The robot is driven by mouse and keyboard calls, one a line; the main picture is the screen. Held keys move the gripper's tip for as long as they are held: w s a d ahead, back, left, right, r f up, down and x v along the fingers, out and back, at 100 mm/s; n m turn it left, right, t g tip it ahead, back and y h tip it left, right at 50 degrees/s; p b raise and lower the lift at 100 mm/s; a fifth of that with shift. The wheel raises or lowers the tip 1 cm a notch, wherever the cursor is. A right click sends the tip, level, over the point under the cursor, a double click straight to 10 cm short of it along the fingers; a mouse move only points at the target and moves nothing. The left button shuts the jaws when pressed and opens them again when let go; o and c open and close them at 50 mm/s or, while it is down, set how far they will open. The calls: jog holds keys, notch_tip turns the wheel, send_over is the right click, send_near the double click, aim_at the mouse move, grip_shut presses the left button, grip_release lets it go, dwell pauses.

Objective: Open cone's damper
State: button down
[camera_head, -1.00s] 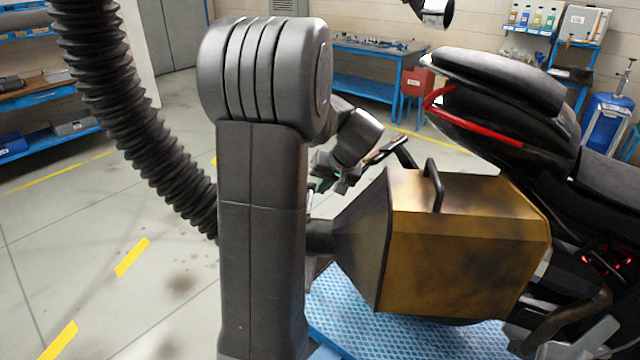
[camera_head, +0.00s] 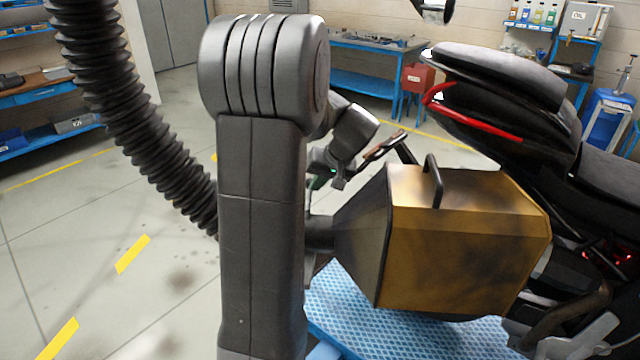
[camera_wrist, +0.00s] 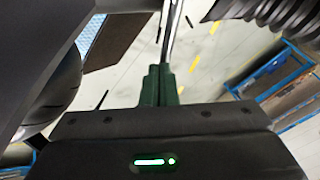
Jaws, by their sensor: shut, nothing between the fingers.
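The exhaust cone's yellow-brown hood (camera_head: 465,240) sits at the motorcycle's rear, its dark tapered part (camera_head: 362,235) facing left. A black handle (camera_head: 433,180) stands on top of the hood. A slim lever with a brownish end (camera_head: 385,146), possibly the damper's, shows behind the dark taper. My gripper (camera_head: 326,182) is close to its left, partly hidden by my arm. In the wrist view my green fingers (camera_wrist: 160,82) are together and empty. A metal rod (camera_wrist: 172,30) runs up just beyond their tips; I cannot tell whether they touch it.
A black ribbed hose (camera_head: 150,130) hangs at left; part of it shows in the wrist view (camera_wrist: 275,12). The motorcycle (camera_head: 500,100) stands right, above a blue textured platform (camera_head: 400,335). Blue workbenches (camera_head: 365,85) line the back. The left floor is clear.

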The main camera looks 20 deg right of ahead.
jog(key=shift+w+a+n, duration=0.2)
jog(key=shift+a+n, duration=0.05)
jog(key=shift+n, duration=0.15)
jog(key=a+n+g+y, duration=0.1)
jog(key=a+n+g, duration=0.1)
jog(key=n, duration=0.2)
jog(key=a+n+g+y+b, duration=0.1)
jog(key=a+n+g, duration=0.1)
jog(key=n, duration=0.3)
jog(key=a+n+g+y, duration=0.1)
jog(key=a+n+g, duration=0.1)
jog(key=a+n, duration=0.2)
jog(key=shift+w+g, duration=0.25)
jog(key=shift+g, duration=0.05)
jog(key=shift+s+a+b, duration=0.3)
jog(key=shift+s+a, duration=0.15)
jog(key=shift+a, duration=0.15)
dwell(0.3)
jog(key=v, duration=1.3)
jog(key=shift+d+r, duration=0.2)
jog(key=shift+r, duration=0.1)
jog(key=shift+s+f, duration=0.1)
